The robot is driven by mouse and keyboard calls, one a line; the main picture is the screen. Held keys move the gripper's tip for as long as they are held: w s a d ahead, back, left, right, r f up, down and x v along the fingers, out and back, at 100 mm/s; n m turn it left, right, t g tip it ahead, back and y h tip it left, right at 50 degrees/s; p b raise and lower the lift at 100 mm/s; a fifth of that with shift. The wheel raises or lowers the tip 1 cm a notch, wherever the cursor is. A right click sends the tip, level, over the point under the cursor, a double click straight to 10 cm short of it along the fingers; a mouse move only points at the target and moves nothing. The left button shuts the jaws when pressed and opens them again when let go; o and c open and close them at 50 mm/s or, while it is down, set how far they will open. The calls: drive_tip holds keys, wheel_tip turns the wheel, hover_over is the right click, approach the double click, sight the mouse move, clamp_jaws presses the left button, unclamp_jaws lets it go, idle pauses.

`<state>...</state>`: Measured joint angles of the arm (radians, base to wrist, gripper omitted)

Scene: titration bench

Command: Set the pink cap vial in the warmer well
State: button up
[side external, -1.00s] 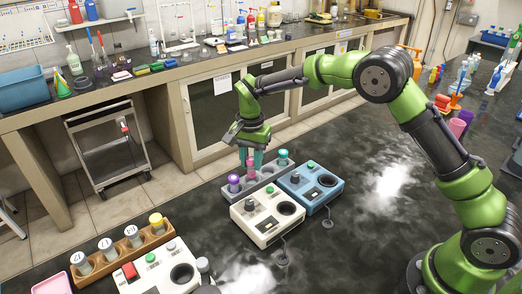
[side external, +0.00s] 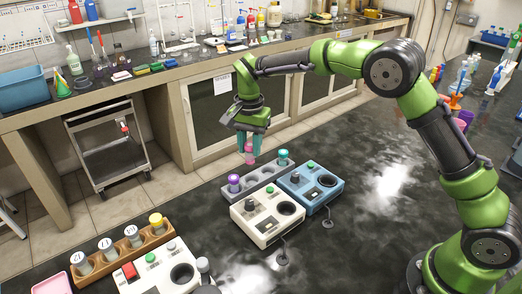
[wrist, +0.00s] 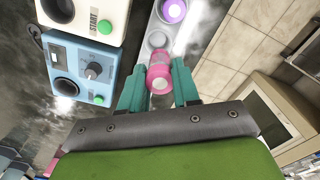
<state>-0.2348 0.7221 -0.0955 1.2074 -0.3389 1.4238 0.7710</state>
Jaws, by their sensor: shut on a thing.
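My gripper (side external: 252,143) is shut on the pink cap vial (side external: 249,156), which hangs upright above the grey rack (side external: 262,177). In the wrist view the pink vial (wrist: 158,74) sits between the two teal fingers of my gripper (wrist: 159,84). Two control boxes stand beside the rack: a white one (side external: 253,221) with a dark round well (side external: 287,208), and a blue one (side external: 304,200) with a similar well (side external: 326,181). I cannot tell which is the warmer. Both wells look empty.
A purple-capped vial (side external: 234,182) and a teal-capped vial (side external: 283,157) stand in the grey rack. A wooden rack (side external: 125,254) of vials and another white box (side external: 150,282) stand front left. The dark bench right of the boxes is clear.

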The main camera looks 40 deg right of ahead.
drive_tip(key=s+a+r+n, duration=0.1)
drive_tip(key=s+a+r, duration=0.15)
drive_tip(key=s, duration=1.05)
drive_tip(key=shift+s+d+f, duration=0.25)
drive_tip(key=shift+s+f, duration=0.15)
drive_tip(key=shift+f, duration=0.6)
drive_tip(key=shift+s+d+f, duration=0.3)
drive_tip(key=shift+s+f, duration=0.15)
drive_tip(key=shift+f, duration=0.5)
drive_tip(key=shift+s+d+f, duration=0.25)
drive_tip(key=shift+s+f, duration=0.15)
drive_tip(key=shift+f, duration=0.6)
drive_tip(key=shift+f, duration=1.7)
drive_tip(key=o, duration=1.3)
drive_tip(key=shift+r, duration=0.15)
